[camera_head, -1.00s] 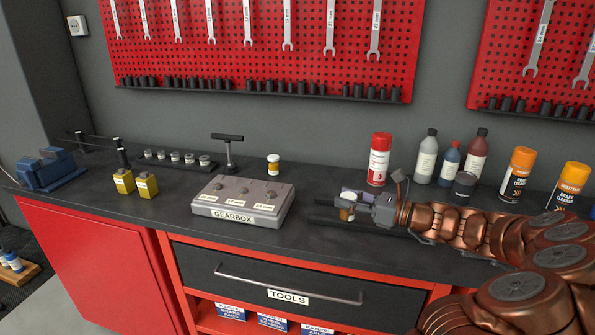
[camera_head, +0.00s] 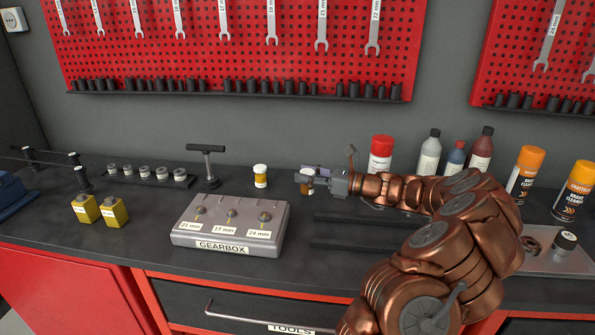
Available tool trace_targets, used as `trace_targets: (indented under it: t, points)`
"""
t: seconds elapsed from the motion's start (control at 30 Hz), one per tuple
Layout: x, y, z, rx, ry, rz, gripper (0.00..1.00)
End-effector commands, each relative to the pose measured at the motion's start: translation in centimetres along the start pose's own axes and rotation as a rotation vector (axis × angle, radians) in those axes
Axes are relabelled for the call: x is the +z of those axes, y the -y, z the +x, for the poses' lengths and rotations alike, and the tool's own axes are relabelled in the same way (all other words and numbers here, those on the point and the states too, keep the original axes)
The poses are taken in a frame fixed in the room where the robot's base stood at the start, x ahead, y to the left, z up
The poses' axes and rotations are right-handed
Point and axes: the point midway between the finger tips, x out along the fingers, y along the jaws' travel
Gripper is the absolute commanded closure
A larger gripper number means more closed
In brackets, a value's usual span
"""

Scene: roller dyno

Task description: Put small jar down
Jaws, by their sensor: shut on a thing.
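My gripper (camera_head: 312,180) is at the end of my copper arm, over the back part of the workbench. It is shut on a small jar (camera_head: 306,188), of which a bit of amber and white shows; the fingers hide the rest. I cannot tell whether its base touches the bench top. A similar small jar (camera_head: 260,177), white and yellow with a pale lid, stands upright on the bench to the left of my gripper, with a gap between them.
A grey gearbox block (camera_head: 230,222) lies in front on the left. A black T-handle tool (camera_head: 207,165) stands left of the jar. A red-capped can (camera_head: 380,155), bottles (camera_head: 430,155) and orange-topped spray cans (camera_head: 524,175) stand to the right. A tray (camera_head: 570,268) lies far right.

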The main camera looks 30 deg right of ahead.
Motion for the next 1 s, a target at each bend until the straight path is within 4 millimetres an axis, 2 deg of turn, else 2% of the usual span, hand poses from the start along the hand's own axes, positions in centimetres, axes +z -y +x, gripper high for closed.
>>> trace_targets:
  t: [0.5, 0.83, 1.0]
  points:
    - [-0.8, 5.9, 4.3, -0.001, -0.006, -0.001, 0.96]
    - [-0.9, 7.3, 5.4, 0.0, -0.001, -0.001, 0.96]
    - [-2.1, 7.3, 5.4, 0.001, -0.002, 0.001, 0.96]
